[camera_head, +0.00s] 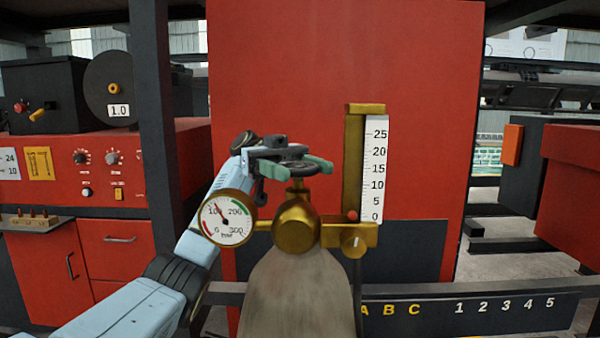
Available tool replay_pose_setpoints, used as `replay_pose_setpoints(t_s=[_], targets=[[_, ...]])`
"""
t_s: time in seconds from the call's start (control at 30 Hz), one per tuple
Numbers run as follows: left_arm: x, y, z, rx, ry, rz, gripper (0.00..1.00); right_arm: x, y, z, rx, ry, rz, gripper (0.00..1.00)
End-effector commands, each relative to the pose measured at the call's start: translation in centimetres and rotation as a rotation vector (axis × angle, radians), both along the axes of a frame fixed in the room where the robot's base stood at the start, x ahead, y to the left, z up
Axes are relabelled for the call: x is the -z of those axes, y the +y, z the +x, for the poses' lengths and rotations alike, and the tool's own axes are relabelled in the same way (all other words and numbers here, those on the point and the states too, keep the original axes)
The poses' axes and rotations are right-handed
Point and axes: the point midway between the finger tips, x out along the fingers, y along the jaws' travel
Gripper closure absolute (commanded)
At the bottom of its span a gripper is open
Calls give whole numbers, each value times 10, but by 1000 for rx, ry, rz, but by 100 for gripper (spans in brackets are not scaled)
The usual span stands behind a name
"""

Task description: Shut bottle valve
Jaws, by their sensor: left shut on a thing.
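A grey gas bottle (298,295) stands upright in the middle, with a brass valve body (296,222) on top. A dark round handwheel (296,167) sits on the valve stem. My left gripper (294,168) comes in from the left, its green-tipped fingers on either side of the handwheel, shut on it. A round pressure gauge (227,220) is at the valve's left; its needle points up and left, near the 100 mark. A flow tube with a white scale (374,168) stands at the right, its red ball (352,215) at 0. My right gripper is not in view.
A large red panel (330,70) stands behind the bottle. A dark post (155,120) and a red control cabinet (80,180) are at the left. A dark rail (480,309) with letters and numbers runs low at the right. A red box (575,190) is at the right edge.

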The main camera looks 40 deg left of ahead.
Motion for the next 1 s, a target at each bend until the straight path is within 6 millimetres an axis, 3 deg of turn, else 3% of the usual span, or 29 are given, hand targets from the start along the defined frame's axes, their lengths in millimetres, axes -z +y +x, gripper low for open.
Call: replay_pose_setpoints(t_s=[0.33, 0.9, 0.93, 1.0], targets=[[0, 1, 0, 97, 0, 1, 62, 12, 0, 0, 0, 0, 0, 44], [0, 0, 0, 118, 2, 2, 62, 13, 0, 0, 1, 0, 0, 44], [0, 0, 0, 118, 3, 2, 37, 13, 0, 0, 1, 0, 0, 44], [0, 0, 0, 118, 2, 2, 28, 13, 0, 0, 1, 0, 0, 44]])
